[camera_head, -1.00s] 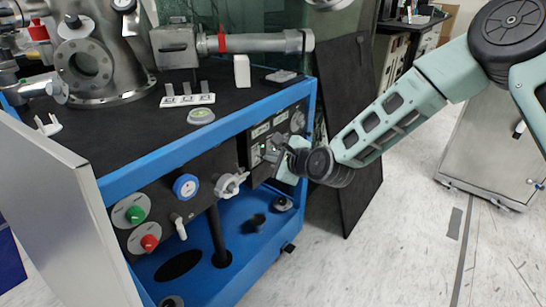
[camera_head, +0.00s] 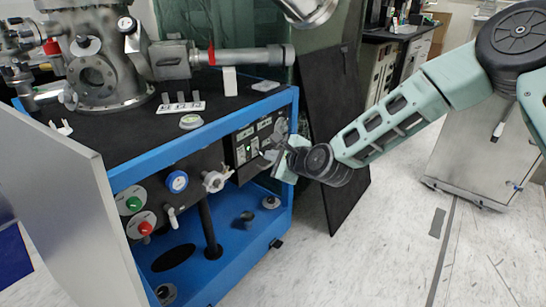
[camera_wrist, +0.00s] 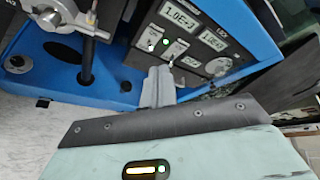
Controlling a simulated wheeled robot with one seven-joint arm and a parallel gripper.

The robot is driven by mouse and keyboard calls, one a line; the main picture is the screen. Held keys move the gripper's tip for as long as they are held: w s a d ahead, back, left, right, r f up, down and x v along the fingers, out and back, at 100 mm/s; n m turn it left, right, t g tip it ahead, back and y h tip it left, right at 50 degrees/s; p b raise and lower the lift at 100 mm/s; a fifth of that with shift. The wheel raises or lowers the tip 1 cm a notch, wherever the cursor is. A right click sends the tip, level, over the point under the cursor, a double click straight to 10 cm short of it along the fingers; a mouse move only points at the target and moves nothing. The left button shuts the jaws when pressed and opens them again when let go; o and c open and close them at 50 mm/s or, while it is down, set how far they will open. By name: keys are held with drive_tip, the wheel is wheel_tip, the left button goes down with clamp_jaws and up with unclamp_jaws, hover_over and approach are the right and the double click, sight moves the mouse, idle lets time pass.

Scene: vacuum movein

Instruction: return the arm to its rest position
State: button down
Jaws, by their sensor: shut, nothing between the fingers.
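My arm (camera_head: 400,118) reaches in from the upper right in the head view. My gripper (camera_head: 276,157) is at its end, close in front of the control panel (camera_head: 250,143) on the blue-framed vacuum cart. In the wrist view my gripper's fingers (camera_wrist: 158,85) are together with nothing between them. They point at the panel, which carries lit displays, a green light (camera_wrist: 166,41), a small toggle and a round knob (camera_wrist: 218,67). Whether the fingertips touch the panel cannot be told.
The blue cart frame (camera_head: 190,138) carries a steel chamber (camera_head: 100,75). Its front has a blue gauge (camera_head: 177,181), green (camera_head: 133,203) and red (camera_head: 145,228) knobs and a valve handle (camera_head: 216,180). A dark board (camera_head: 340,190) leans behind my wrist.

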drive_tip(key=s+r+n+g+h, duration=0.25)
drive_tip(key=s+n+g, duration=0.35)
drive_tip(key=s+n, duration=1)
drive_tip(key=s+d+r+n+g+h, duration=0.25)
drive_tip(key=s+d+n, duration=0.25)
drive_tip(key=s+d, duration=0.5)
drive_tip(key=s+d+r+n+g+h, duration=0.25)
drive_tip(key=s+d+n, duration=0.3)
drive_tip(key=s, duration=0.85)
wheel_tip(320, 180, up, 25)
drive_tip(key=p, duration=2.5)
drive_tip(key=shift+w+d, duration=0.15)
drive_tip(key=shift+w, duration=0.05)
drive_tip(key=c, duration=2.1)
unclamp_jaws()
drive_tip(key=shift+c, duration=0.2)
